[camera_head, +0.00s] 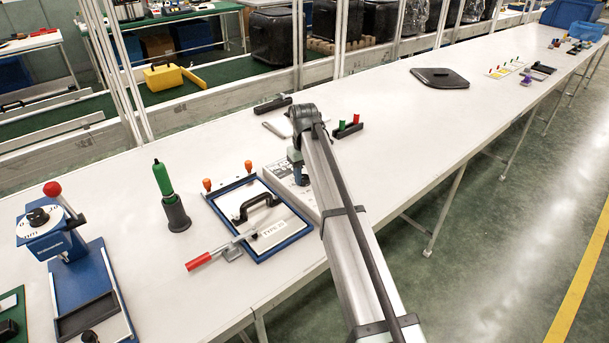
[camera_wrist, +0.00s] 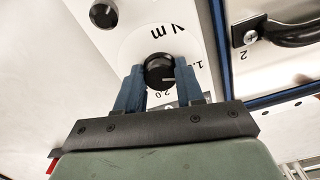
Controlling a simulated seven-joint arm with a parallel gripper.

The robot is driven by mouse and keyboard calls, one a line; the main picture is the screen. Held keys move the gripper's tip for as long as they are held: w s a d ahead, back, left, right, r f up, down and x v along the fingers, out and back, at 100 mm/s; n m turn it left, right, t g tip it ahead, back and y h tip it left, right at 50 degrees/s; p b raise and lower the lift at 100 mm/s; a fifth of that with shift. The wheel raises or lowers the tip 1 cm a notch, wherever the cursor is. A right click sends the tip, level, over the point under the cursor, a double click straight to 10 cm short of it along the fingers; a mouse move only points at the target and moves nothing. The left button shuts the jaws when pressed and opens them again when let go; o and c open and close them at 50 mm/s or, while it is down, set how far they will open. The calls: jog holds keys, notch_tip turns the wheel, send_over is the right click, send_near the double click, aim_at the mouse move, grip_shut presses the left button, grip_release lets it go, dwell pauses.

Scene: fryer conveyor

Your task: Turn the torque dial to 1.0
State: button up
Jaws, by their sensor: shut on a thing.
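The torque dial (camera_wrist: 159,70) is a round black knob on a white scale disc, seen in the wrist view. Its short white mark points to the right. Part of a "1." label shows to its right, cut by a finger, and "2.0" shows below it; "N m" is printed above. My gripper (camera_wrist: 158,76) has its two blue fingers on either side of the knob, shut on it. In the head view, the white panel (camera_head: 277,172) under my gripper shows partly, while my arm hides the dial.
A blue-framed fixture (camera_head: 206,198) with a black handle (camera_head: 243,212) and red-tipped lever (camera_head: 200,261) stands close to the left. A green-handled tool in a black holder (camera_head: 177,218) and a blue press (camera_head: 75,275) are farther left. A small green-and-red-peg block (camera_head: 349,131) stands behind.

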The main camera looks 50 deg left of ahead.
aim_at(304, 177)
jog(key=o, duration=1)
jog(key=shift+o, duration=0.2)
jog(key=shift+r, duration=0.1)
notch_tip(304, 177, up, 14)
jog(key=shift+f, duration=0.2)
